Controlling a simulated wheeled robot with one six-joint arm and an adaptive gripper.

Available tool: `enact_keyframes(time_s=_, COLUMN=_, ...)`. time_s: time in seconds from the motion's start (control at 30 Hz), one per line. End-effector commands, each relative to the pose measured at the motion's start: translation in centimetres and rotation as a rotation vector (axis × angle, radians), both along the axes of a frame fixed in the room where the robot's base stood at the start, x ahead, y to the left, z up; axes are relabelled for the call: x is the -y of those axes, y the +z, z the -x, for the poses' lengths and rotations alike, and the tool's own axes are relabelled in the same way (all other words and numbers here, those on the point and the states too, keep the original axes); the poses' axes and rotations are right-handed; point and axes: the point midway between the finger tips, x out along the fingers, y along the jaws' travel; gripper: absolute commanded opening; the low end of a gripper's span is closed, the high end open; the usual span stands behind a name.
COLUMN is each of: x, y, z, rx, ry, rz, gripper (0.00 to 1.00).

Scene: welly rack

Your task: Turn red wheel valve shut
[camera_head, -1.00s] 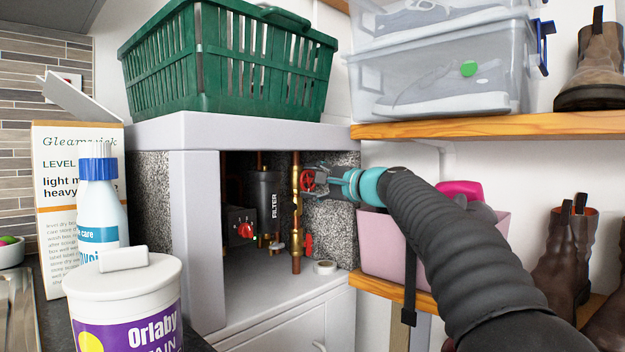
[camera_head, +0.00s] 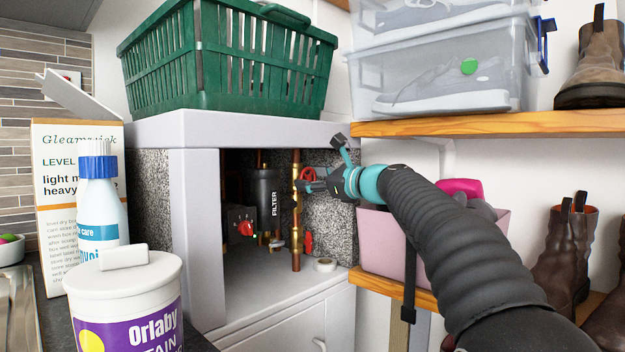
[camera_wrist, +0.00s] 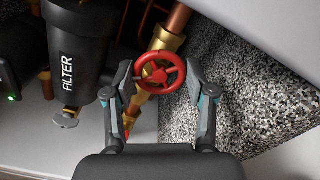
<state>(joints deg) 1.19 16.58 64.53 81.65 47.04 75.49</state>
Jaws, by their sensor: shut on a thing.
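The red wheel valve (camera_wrist: 159,73) sits on a brass fitting of the copper pipe (camera_head: 296,225) inside the open cupboard. In the head view the red wheel (camera_head: 307,174) is partly hidden by my gripper (camera_head: 318,180). In the wrist view my gripper (camera_wrist: 158,80) has one finger on each side of the wheel, shut on its rim. The wrist view looks tilted against the cupboard. A second red handle (camera_head: 308,242) shows lower on the pipe.
A black filter (camera_head: 266,200) and a box with a red knob (camera_head: 244,228) stand left of the pipe. The cupboard's speckled side wall (camera_head: 335,215) is close on the right. A white tape roll (camera_head: 325,265) lies on the cupboard floor. A pink bin (camera_head: 380,245) stands outside, below my arm.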

Motion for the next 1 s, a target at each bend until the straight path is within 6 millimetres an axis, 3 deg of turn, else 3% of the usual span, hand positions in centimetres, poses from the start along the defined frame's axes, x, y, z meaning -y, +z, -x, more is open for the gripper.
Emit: enact_keyframes(time_s=1.0, x=0.06, y=-0.12, z=-0.1, rx=-0.687, ry=0.0, rz=-0.679, gripper=0.21)
